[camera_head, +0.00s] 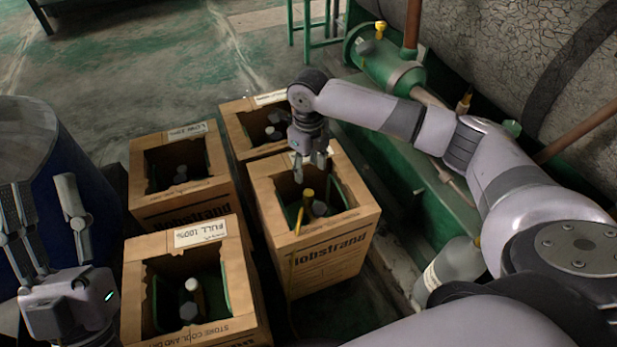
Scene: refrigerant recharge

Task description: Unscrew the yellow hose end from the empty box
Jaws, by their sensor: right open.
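The yellow hose end (307,198) stands upright on the dark fitting inside the front right cardboard box (330,252). This box's label is mostly hidden by my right gripper, so I cannot read it as empty. A thin yellow hose (297,225) runs from the hose end over the box's front rim. My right gripper (308,175) points down over this box, fingers open, above the hose end and apart from it. My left gripper (42,200) is at the left edge, its fingers pointing up and spread, with nothing between them.
A box labelled FULL 100% (200,235) stands front left, one labelled LOW 20% (188,133) behind it, and another box (237,108) at the back. A blue drum (75,150) is at left. A green cylinder (385,62) and grey bottle (455,265) are at right.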

